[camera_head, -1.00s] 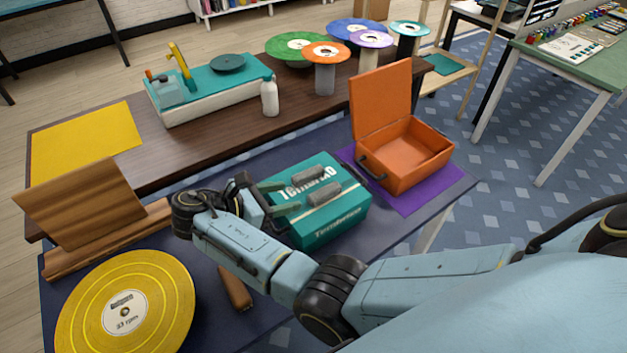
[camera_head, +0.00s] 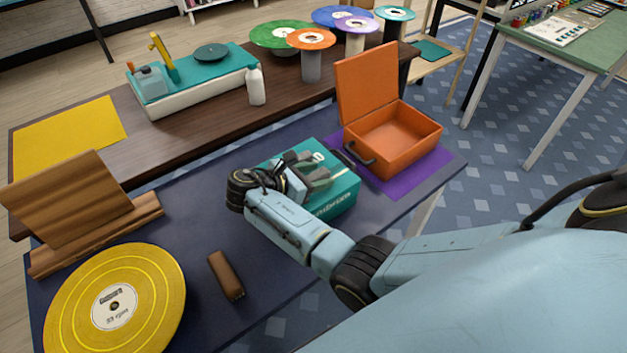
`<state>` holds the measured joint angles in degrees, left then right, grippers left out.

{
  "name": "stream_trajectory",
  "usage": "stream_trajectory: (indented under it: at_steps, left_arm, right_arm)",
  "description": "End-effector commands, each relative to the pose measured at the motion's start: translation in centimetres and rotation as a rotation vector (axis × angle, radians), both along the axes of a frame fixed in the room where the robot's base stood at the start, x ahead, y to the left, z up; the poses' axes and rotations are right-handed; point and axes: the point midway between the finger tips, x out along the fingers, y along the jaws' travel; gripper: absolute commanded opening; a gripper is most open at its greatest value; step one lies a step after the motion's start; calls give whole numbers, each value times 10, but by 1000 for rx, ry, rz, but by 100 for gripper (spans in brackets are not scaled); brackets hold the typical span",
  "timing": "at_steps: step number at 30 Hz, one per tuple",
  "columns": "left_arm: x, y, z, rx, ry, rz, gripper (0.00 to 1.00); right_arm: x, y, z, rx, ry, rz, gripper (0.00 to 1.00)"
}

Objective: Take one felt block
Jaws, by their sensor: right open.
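A brown, rounded, oblong block (camera_head: 226,275) lies on the dark blue table top, right of the yellow record (camera_head: 165,290). It looks like the felt block, but I cannot tell its material. My right gripper (camera_head: 313,168) is open over the teal box (camera_head: 335,200). Its dark fingertips are apart, with the box top showing between them. I cannot tell whether they touch the box. The gripper and wrist hide the left part of the box. The brown block is apart from the gripper, nearer to me and left of the forearm. My left gripper is out of view.
An open orange case (camera_head: 405,135) stands on a purple mat (camera_head: 420,178) right of the teal box. A wooden stand (camera_head: 70,205) is at the left. A dark wooden bench behind holds a teal-topped turntable (camera_head: 190,85), a white bottle (camera_head: 256,86) and discs on posts. Bare table surrounds the brown block.

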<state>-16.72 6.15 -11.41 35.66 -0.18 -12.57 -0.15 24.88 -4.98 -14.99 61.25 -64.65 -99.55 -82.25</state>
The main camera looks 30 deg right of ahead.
Motion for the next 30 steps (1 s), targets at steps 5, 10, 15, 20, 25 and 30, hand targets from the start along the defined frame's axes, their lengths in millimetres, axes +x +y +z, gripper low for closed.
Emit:
stream_trajectory:
  at_steps: [5,10,15,20,25,30]
  left_arm:
    - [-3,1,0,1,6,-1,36]
    - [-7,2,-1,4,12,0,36]
    - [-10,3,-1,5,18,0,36]
    - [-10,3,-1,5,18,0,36]
    - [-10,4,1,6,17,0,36]
    - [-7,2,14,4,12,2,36]
  right_arm:
    - [0,-1,0,2,0,1,51]
    - [0,-1,0,2,0,1,34]
    - [0,-1,0,2,0,1,12]
    - [0,-1,0,2,-1,2,4]
    - [1,-1,3,1,-2,1,4]
    - [1,-1,30,1,-5,1,4]
